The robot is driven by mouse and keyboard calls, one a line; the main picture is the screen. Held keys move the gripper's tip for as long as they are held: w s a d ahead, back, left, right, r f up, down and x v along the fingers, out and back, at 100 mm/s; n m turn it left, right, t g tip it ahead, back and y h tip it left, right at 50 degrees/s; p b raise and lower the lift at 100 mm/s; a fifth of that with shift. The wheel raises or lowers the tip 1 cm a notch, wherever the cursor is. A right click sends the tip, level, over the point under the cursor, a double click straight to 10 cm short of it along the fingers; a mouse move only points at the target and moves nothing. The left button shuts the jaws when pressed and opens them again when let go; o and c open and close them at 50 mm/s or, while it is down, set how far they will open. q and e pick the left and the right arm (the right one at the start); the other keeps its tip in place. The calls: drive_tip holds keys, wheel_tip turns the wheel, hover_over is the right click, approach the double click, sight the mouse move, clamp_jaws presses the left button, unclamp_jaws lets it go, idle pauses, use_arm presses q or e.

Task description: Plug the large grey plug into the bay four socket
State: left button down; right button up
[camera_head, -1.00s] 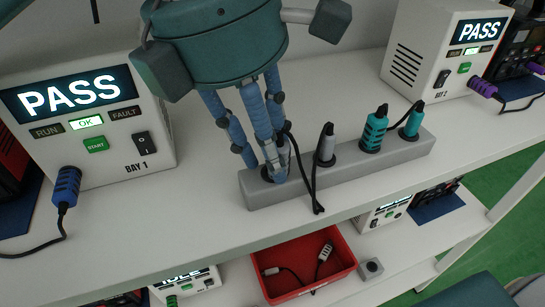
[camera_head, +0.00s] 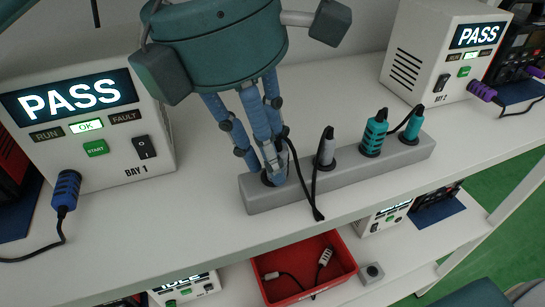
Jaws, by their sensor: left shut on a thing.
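My left gripper (camera_head: 270,172) comes down from above onto the left end of a long grey socket strip (camera_head: 262,203). Its blue fingers are shut around a plug at the first hole; the fingers hide most of that plug, and a dark cable hangs beside it over the strip. A grey plug (camera_head: 325,152) stands upright in the strip just to the right. Two teal plugs stand further right, a larger striped one (camera_head: 374,136) and a smaller one (camera_head: 412,126). No socket labelled bay four can be read. My right gripper is not seen.
The bay 1 box (camera_head: 100,155) shows PASS, with a blue plug (camera_head: 66,189) in its front. The bay 2 box (camera_head: 445,55) also shows PASS, with a purple plug (camera_head: 482,91). A red bin (camera_head: 345,259) with small plugs is on the lower shelf, near partly hidden boxes.

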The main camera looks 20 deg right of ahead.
sight(277, 144)
use_arm(q)
drive_tip(key=shift+d+p+v, duration=0.25)
drive_tip(key=shift+p+v, duration=0.45)
drive_tip(key=shift+v, duration=0.25)
drive_tip(key=shift+d+p+v, duration=0.2)
drive_tip(key=shift+p+v, duration=0.55)
drive_tip(key=shift+v, duration=0.25)
drive_tip(key=shift+d+p+v, duration=0.25)
drive_tip(key=shift+p+v, duration=0.45)
drive_tip(key=shift+v, duration=0.25)
drive_tip(key=shift+r, duration=0.2)
